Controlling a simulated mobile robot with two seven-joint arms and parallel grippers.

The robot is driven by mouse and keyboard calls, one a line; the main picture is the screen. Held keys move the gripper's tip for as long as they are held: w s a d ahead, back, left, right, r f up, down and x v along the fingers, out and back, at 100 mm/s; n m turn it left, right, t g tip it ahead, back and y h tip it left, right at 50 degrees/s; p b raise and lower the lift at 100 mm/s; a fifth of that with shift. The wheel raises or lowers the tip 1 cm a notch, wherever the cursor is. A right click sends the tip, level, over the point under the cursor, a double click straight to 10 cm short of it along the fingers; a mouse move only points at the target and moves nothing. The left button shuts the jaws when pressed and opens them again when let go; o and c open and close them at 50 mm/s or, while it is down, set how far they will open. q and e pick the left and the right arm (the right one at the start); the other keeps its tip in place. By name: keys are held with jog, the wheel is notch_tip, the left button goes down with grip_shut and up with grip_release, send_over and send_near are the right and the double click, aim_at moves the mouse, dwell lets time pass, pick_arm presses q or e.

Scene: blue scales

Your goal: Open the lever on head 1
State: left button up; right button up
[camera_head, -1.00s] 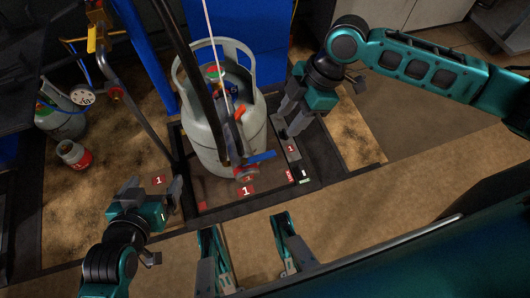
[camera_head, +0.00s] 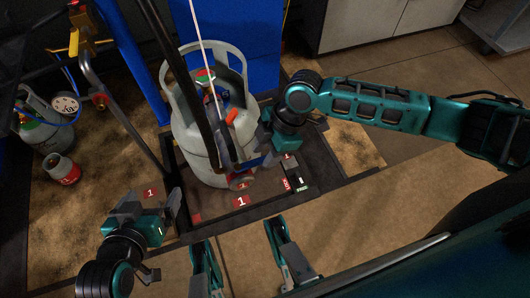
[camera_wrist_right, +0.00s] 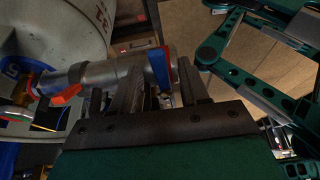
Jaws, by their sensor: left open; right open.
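The head 1 fitting is a metal connector with a red part (camera_head: 240,180), low on the near side of the grey gas cylinder (camera_head: 197,150). Its blue lever (camera_head: 250,163) sticks out to the right, partly hidden by my right gripper (camera_head: 270,146). In the right wrist view the lever (camera_wrist_right: 160,66) shows blue with a red edge, just beyond and between the fingers of my right gripper (camera_wrist_right: 160,88). The fingers are apart; whether they touch the lever I cannot tell. My left gripper (camera_head: 152,208) is open and empty, left of the platform.
The cylinder stands on a dark-framed scale (camera_head: 205,222) with red number 1 labels. A dark hose and pole cross in front of the cylinder. A small red-and-grey cylinder (camera_head: 62,169) and a larger one stand at the left. The floor at the right is clear.

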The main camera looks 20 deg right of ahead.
jog(key=shift+c, duration=0.2)
grip_shut()
dwell(0.6)
